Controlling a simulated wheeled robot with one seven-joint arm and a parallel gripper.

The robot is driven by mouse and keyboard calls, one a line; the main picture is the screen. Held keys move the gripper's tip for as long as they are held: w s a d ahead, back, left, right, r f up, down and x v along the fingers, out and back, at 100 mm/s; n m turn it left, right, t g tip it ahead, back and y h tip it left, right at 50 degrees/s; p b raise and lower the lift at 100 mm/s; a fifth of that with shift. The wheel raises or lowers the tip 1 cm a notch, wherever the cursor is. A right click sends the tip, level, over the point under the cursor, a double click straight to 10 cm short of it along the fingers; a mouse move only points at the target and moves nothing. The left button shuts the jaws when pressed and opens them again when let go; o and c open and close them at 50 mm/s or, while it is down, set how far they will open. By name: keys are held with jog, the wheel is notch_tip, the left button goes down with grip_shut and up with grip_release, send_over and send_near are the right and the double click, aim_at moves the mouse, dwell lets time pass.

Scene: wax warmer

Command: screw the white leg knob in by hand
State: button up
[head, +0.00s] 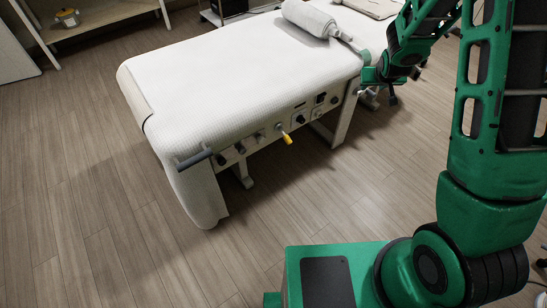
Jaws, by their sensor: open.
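A bed with a white cover (230,75) stands at the centre. A row of small knobs and fittings runs along its side panel, including a dark knob (240,148), a yellow-tipped one (287,138) and a grey bar handle (195,158) at the near corner. I cannot tell which of these, if any, is the white leg knob. A pale bed leg (340,125) shows below the panel. My gripper (378,88) is open beside the bed's right side edge, near the far end of the panel. The view is too small to show whether it touches anything.
A rolled white towel (310,18) lies on the far end of the bed. A shelf (95,15) with a small yellow-and-grey item (67,19) stands at the back left. Wooden floor (320,195) is clear in front of the bed and to its left.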

jog(key=w+a+f+n+t+y, duration=0.2)
jog(key=w+a+f, duration=0.2)
jog(key=a+f, duration=0.6)
jog(key=w+a+f+n+t+y, duration=0.3)
jog(key=w+a+f, duration=0.1)
jog(key=a+f, duration=0.6)
jog(key=s+a+f+y, duration=0.1)
jog(key=s+a+f, duration=0.1)
jog(key=a, duration=0.1)
jog(key=s+a+f+n+t+y, duration=0.1)
jog(key=a+f, duration=0.2)
jog(key=s+a+f+y, duration=0.2)
jog(key=a+f, duration=0.1)
jog(key=shift+s+a+f+n, duration=0.15)
jog(key=shift+s+a+n, duration=0.15)
jog(key=shift+s+a, duration=0.1)
jog(key=n+t+y, duration=0.1)
jog(key=y, duration=0.2)
send_near(263, 141)
jog(key=shift+x, duration=3.8)
jog(key=shift+a+f, duration=0.1)
